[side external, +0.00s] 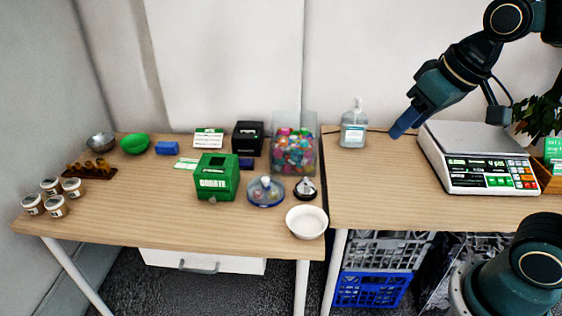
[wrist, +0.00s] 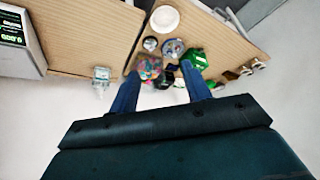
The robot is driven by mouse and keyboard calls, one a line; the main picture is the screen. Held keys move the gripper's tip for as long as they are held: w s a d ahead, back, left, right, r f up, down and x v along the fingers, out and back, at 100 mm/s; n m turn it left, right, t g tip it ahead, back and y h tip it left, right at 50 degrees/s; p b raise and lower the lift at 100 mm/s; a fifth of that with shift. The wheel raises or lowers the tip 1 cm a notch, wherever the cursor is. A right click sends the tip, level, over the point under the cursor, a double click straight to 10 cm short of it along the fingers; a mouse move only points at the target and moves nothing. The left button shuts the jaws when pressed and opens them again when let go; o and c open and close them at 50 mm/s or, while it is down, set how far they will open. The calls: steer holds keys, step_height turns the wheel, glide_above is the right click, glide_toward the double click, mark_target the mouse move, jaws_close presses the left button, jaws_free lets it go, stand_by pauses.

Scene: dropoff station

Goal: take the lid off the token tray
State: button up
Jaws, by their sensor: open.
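The token tray (side external: 266,196) is a round, low blue dish on the left table, with small coloured pieces showing inside. A clear lid with a grey knob (side external: 265,182) appears to sit on it. The tray also shows small in the wrist view (wrist: 173,48), beyond the fingertips. My gripper (side external: 398,130) is high above the right table, to the right of the tray and well apart from it. In the wrist view my gripper (wrist: 160,74) has its two blue fingers spread with nothing held between them.
A green donation box (side external: 217,178), a clear bin of colourful items (side external: 294,153), a bell (side external: 305,189) and a white bowl (side external: 307,222) crowd the tray. A sanitizer bottle (side external: 354,127) and a scale (side external: 478,155) stand on the right table. The left table's front is clear.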

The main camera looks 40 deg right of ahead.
steer(key=w+a+f+m, duration=0.1)
steer(key=w+f, duration=0.2)
steer(key=w, duration=0.7)
steer(key=w+f+m, duration=0.1)
steer(key=w+f, duration=0.1)
steer(key=w, duration=0.8)
steer(key=w+a+f+m+g+h, duration=0.1)
steer(key=w+a+f, duration=0.1)
steer(key=w+f, duration=1.2)
step_height(320, 180, down, 3)
steer(key=shift+w+a+m+h, duration=0.2)
steer(key=shift+w+m+h, duration=0.1)
steer(key=shift+f, duration=0.1)
glide_above(265, 179)
steer(key=s, duration=0.2)
steer(key=shift+a+f, duration=0.15)
steer(key=shift+f, duration=1.8)
steer(key=shift+a+f, duration=0.15)
steer(key=shift+f, duration=1.75)
steer(key=shift+x, duration=2.6)
steer(key=shift+s+a, duration=0.1)
steer(key=shift+s, duration=0.05)
